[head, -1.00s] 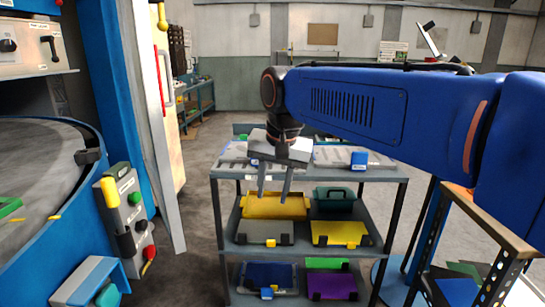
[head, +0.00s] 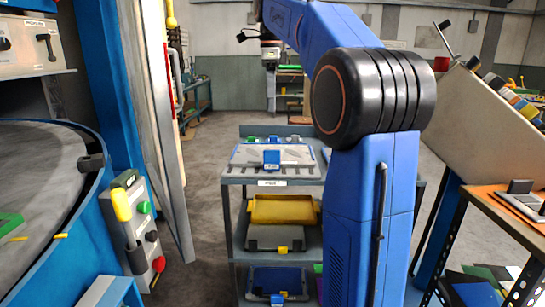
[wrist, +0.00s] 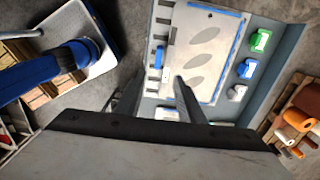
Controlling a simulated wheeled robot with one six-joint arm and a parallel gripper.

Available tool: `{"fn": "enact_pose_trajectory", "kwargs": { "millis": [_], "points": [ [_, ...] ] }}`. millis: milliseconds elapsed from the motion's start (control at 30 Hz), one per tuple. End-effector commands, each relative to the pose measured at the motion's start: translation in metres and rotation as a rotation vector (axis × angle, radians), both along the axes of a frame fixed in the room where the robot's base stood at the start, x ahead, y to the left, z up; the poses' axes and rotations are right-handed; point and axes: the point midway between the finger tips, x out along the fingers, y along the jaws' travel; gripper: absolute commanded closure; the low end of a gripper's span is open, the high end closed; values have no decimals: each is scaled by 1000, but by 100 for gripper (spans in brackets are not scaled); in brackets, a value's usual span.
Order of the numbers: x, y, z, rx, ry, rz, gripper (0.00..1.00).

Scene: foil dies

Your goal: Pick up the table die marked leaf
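In the wrist view a pale die plate (wrist: 209,30) with blue edging carries several grey leaf-shaped marks. It lies flat on the cart top, with a blue block (wrist: 158,57) at its near side. In the head view the same-looking plate (head: 250,155) lies on the left of the cart top, its marks too small to tell, with the blue block (head: 271,160) at its front. My gripper (wrist: 159,77) is open and empty above the plate's near side, fingers apart. In the head view my gripper is high above the cart, its fingertips unclear.
Green (wrist: 260,40), blue (wrist: 246,68) and white (wrist: 237,92) blocks stand along the cart's edge. The cart's lower shelves hold a yellow tray (head: 284,209) and a blue die (head: 276,281). A blue machine (head: 98,240) stands left. My arm hides the cart's right side.

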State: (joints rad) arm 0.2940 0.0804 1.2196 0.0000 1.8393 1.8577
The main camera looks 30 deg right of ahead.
Motion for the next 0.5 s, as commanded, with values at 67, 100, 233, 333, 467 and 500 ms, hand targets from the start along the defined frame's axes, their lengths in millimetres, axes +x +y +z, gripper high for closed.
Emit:
{"fn": "enact_pose_trajectory", "kwargs": {
  "millis": [67,100,233,333,467,500],
  "points": [
    [1,-1,-4,1,4,-14,65],
    [1,-2,-8,1,4,-16,65],
    [1,-1,-29,1,5,-16,65],
    [1,-1,-48,2,6,-15,65],
    [0,-1,-70,1,4,-14,65],
    [0,-1,-77,2,5,-14,65]
  ]
}}
